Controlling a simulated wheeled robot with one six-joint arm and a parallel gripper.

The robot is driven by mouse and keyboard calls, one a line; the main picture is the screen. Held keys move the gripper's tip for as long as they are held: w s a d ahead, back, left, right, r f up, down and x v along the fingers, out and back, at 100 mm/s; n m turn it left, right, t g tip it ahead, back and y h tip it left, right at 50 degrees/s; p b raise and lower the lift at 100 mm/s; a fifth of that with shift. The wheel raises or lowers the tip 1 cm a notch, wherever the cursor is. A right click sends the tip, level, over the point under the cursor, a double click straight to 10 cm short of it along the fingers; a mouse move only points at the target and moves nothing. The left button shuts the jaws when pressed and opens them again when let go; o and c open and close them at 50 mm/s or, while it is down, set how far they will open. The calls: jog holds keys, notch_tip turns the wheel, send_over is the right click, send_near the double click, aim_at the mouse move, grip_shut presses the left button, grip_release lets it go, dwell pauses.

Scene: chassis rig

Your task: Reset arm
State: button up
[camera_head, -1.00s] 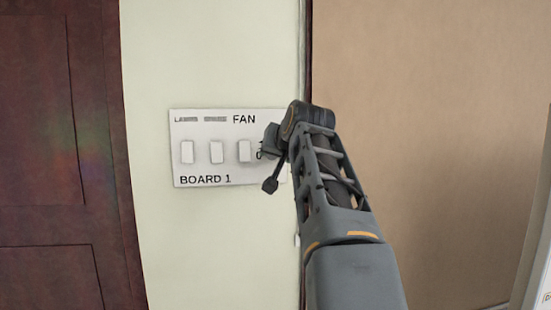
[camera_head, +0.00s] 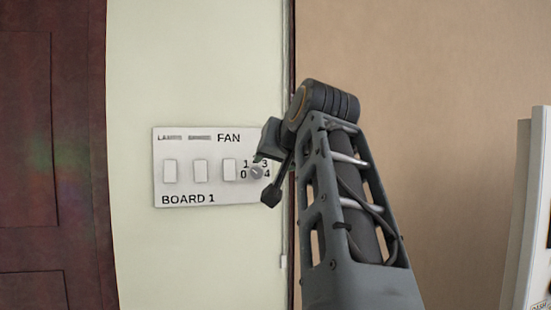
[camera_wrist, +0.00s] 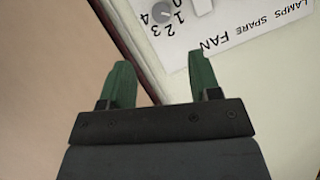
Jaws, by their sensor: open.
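My gripper shows in the wrist view (camera_wrist: 160,85) with two green fingers spread apart and nothing between them. In the head view my arm rises from the lower right, and its wrist end lies just right of the white switch board (camera_head: 183,183), covering part of its right side. The board is marked BOARD 1 and FAN. It carries three white rocker switches and a round fan knob (camera_head: 256,172) with numbers around it. In the wrist view the knob (camera_wrist: 162,11) is at the top, beyond the fingertips and apart from them.
A dark red-brown panelled door (camera_head: 45,150) stands at the left. The pale wall (camera_head: 190,60) holds the board. A tan wall (camera_head: 430,60) lies to the right behind my arm. A white-edged object (camera_head: 525,215) stands at the right edge.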

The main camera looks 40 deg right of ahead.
dwell(0.3)
jog(key=w+f+g+y, duration=0.1)
jog(key=w+f+g, duration=0.25)
jog(key=f, duration=1.55)
jog(key=s+a+f+n+g+y, duration=0.1)
jog(key=s+a+f+n, duration=0.1)
jog(key=a+f, duration=0.3)
jog(key=s+a+f+n+g+y, duration=0.1)
jog(key=s+a+f, duration=0.3)
jog(key=f, duration=0.8)
jog(key=s+a+f+n+g+y, duration=0.1)
jog(key=a+f+n, duration=0.3)
jog(key=a+f, duration=0.4)
jog(key=shift+s+f+g, duration=0.35)
jog(key=shift+s+g, duration=0.4)
jog(key=shift+s, duration=0.15)
